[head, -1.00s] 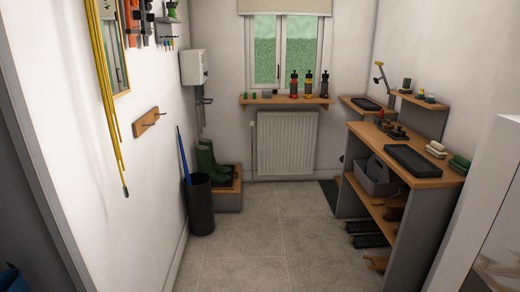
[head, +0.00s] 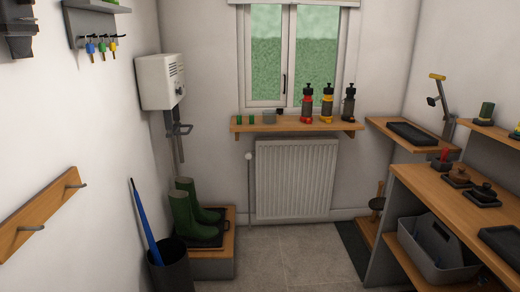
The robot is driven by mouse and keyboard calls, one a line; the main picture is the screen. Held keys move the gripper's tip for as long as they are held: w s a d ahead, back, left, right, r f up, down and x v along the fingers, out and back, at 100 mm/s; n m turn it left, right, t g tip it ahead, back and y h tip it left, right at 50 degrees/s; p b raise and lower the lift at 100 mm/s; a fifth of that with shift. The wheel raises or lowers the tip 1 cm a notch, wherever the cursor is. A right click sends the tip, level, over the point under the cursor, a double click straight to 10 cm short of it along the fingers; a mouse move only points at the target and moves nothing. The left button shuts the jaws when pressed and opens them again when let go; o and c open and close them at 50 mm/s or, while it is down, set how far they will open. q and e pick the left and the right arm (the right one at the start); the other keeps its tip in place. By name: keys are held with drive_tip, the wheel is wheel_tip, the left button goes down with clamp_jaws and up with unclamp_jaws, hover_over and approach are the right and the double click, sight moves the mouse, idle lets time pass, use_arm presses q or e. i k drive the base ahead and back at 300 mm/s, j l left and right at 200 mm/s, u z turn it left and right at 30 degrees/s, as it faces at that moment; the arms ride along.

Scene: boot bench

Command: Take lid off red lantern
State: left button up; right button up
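The red lantern (head: 307,104) stands upright on the wooden window shelf (head: 285,124), below the right part of the window. It has a red base, a red band and a dark top, which looks to be on it. A yellow lantern (head: 327,103) and a dark lantern (head: 348,103) stand to its right on the same shelf. Neither of my grippers shows in the head view.
The radiator (head: 296,180) is under the shelf. Green boots (head: 187,218) stand on a low box at left, near a dark bin (head: 170,274) with a blue umbrella (head: 145,222). A workbench (head: 440,198) with a grey caddy (head: 436,250) lines the right. Floor between is clear.

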sight(307, 91)
drive_tip(key=i+z, duration=0.2)
drive_tip(key=i, duration=0.25)
drive_tip(key=i+z, duration=0.25)
drive_tip(key=i, duration=0.25)
drive_tip(key=i+j+z, duration=0.2)
drive_tip(key=i, duration=0.25)
drive_tip(key=i+j+z, duration=0.1)
drive_tip(key=i+z, duration=0.15)
drive_tip(key=i, duration=0.25)
drive_tip(key=i+j+z, duration=0.2)
drive_tip(key=i+j, duration=0.1)
drive_tip(key=i, duration=0.1)
